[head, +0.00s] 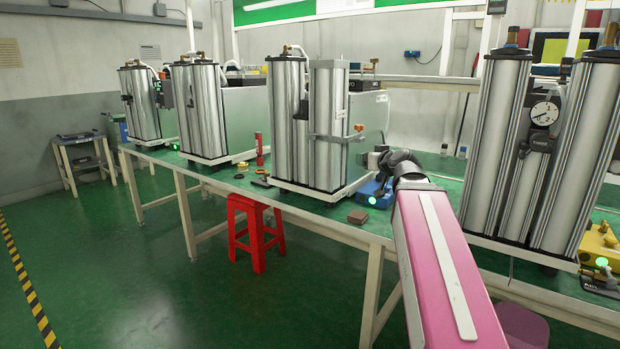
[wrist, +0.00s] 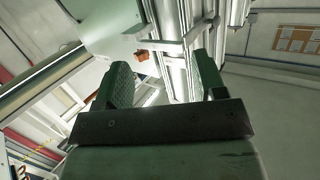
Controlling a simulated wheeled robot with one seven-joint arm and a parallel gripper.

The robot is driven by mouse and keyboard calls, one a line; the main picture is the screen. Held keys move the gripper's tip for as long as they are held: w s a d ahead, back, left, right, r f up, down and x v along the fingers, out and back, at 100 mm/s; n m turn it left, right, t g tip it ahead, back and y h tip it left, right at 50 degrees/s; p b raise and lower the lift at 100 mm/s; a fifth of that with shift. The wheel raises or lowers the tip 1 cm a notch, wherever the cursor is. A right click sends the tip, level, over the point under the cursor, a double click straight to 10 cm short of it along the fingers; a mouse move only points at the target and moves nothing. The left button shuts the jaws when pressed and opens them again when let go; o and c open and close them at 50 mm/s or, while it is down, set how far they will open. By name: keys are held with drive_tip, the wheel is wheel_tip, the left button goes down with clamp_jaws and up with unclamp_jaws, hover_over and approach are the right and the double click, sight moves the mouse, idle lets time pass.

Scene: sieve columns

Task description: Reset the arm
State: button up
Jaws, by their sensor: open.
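My gripper is open and empty in the wrist view (wrist: 163,64), its two green fingers spread wide apart. Behind the gap between them are silver columns (wrist: 172,78) with a clamp bar and an orange knob (wrist: 141,55). In the head view my pink arm reaches forward over the bench. Its dark end (head: 404,165) is in front of the bench's back part, right of the middle pair of sieve columns (head: 327,130). The fingers are too small to make out there. I cannot tell how near the end is to the columns.
Other column pairs stand left (head: 200,110) and right (head: 555,150) on the long green bench (head: 300,205). A small brown block (head: 358,217), a red cylinder (head: 259,150) and a yellow device (head: 598,245) are on it. A red stool (head: 257,230) stands at its front. The left floor is clear.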

wheel_tip(320, 180, down, 16)
drive_tip(key=s+a+g, duration=0.1)
drive_tip(key=a+g, duration=0.1)
drive_tip(key=g, duration=0.3)
drive_tip(key=s+f+m+g+h, duration=0.1)
drive_tip(key=s+f+g+h, duration=0.1)
drive_tip(key=s+f, duration=0.3)
drive_tip(key=s+d+f+m+g+h, duration=0.1)
drive_tip(key=s+f+g, duration=0.3)
drive_tip(key=f, duration=1)
drive_tip(key=s+f+m+g+h, duration=0.1)
drive_tip(key=s+f+g, duration=0.3)
drive_tip(key=f, duration=0.6)
drive_tip(key=shift+s+d+f+m+h, duration=0.15)
drive_tip(key=shift+s+d+m+h, duration=0.15)
drive_tip(key=shift+s+h, duration=0.75)
drive_tip(key=shift+s, duration=0.15)
